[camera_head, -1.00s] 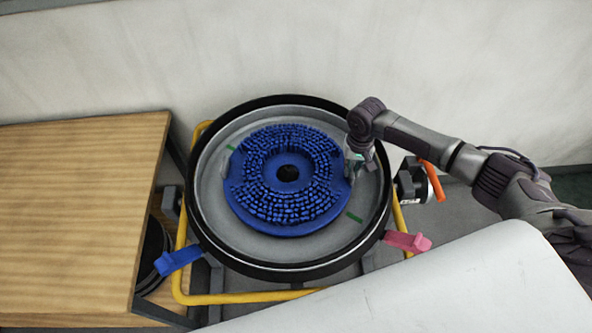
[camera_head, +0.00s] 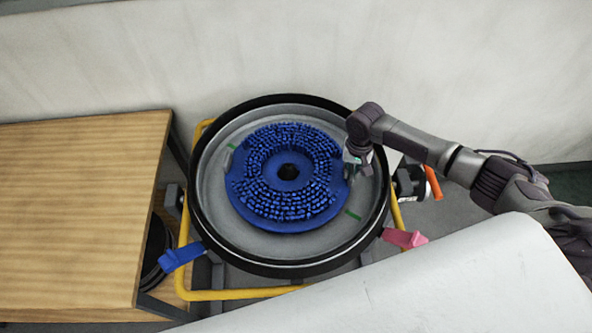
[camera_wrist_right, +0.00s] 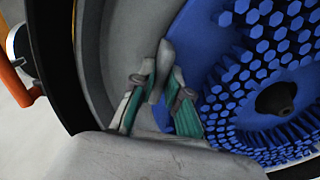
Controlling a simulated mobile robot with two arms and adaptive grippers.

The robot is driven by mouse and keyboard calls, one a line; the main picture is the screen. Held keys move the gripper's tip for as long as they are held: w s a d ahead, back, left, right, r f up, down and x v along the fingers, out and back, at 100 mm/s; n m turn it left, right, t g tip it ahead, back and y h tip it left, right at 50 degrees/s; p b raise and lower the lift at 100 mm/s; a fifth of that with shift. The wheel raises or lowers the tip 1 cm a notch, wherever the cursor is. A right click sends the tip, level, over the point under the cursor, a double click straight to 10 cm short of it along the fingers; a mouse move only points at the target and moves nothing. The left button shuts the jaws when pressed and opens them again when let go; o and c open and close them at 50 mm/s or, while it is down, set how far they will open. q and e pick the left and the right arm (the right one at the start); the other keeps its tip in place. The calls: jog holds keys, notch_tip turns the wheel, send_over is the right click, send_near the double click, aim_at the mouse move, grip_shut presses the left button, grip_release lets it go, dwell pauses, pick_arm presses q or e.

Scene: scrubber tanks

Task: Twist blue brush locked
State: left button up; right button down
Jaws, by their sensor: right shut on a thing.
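The blue brush (camera_head: 250,205), a round disc with several rings of bristles and a dark centre hole, lies bristles up inside the round grey tank (camera_head: 215,210) with a black rim. My right gripper (camera_head: 357,160) is at the brush's right edge, inside the rim. In the right wrist view, its teal-padded fingers (camera_wrist_right: 160,100) are shut on a grey tab (camera_wrist_right: 164,68) beside the blue disc (camera_wrist_right: 195,60). The fingers hide the tab's lower part. A similar grey piece (camera_head: 230,160) shows at the brush's left edge. My left gripper is not in view.
Green marks (camera_head: 353,214) lie on the tank floor. A blue handle (camera_head: 178,257) and a pink handle (camera_head: 404,238) stick out at the front. A yellow frame (camera_head: 240,294) surrounds the tank. A wooden table (camera_head: 75,215) stands left, a wall (camera_head: 290,45) behind.

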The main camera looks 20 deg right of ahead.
aim_at(343, 199)
jog(key=shift+s+a+r+m+p, duration=0.1)
jog(key=shift+s+a+m+p, duration=0.3)
jog(key=shift+p, duration=0.45)
jog(key=shift+s+a+m+p, duration=0.1)
jog(key=shift+s+m+p, duration=0.2)
jog(key=shift+s+p, duration=0.45)
jog(key=shift+a, duration=0.1)
jog(key=shift+s+a+m+p, duration=0.95)
jog(key=shift+s+m+p, duration=0.1)
jog(key=shift+p, duration=1.1)
jog(key=shift+s, duration=0.15)
jog(key=shift+s+a+m, duration=0.55)
jog(key=shift+a, duration=0.1)
jog(key=c, duration=1.1)
grip_release()
jog(key=shift+s+f, duration=0.25)
jog(key=shift+f, duration=0.05)
jog(key=r, duration=1.2)
jog(key=shift+w+a+r, duration=0.1)
jog(key=shift+w+r, duration=0.1)
jog(key=shift+w, duration=0.05)
